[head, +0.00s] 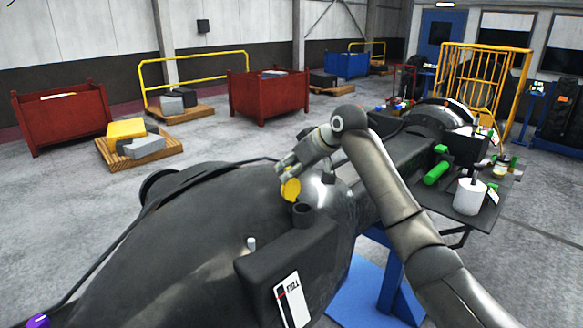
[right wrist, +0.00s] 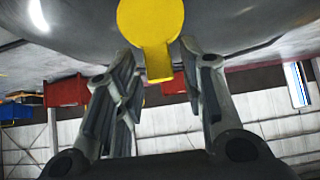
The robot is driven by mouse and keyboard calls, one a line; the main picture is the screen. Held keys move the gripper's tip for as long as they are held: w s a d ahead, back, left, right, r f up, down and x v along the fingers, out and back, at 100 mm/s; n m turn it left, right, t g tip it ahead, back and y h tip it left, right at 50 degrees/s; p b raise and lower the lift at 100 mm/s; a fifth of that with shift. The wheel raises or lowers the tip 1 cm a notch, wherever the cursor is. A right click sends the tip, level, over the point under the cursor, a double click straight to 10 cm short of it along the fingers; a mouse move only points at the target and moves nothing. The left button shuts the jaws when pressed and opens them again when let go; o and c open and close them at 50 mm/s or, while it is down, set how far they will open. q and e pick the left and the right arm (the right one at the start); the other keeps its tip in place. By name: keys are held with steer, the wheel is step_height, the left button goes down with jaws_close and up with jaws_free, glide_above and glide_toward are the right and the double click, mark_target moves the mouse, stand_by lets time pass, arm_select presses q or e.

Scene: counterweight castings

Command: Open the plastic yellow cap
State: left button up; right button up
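The yellow cap (head: 291,190) is a round disc seen tilted up, just behind a short black cylindrical neck (head: 303,213) on the large dark casting (head: 190,250). In the right wrist view the cap (right wrist: 150,22) shows face-on at the top, with a narrow tab (right wrist: 158,64) pointing down toward the fingers. My right gripper (head: 285,166) is just above and behind the cap in the head view. In the wrist view its two fingers (right wrist: 164,75) are spread, with the tab between their tips and a gap on both sides. It holds nothing. My left gripper is not in view.
A black box with a white label (head: 291,300) stands beside the neck. A small pale peg (head: 251,243) sticks up nearby. A dark side table with a white cylinder (head: 469,196) and a green item (head: 436,173) is to the right. Red bins (head: 268,97) stand farther back on open floor.

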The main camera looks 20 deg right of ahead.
steer(key=shift+s, duration=0.1)
steer(key=v, duration=1.2)
steer(key=shift+d+f, duration=0.1)
stand_by(0.3)
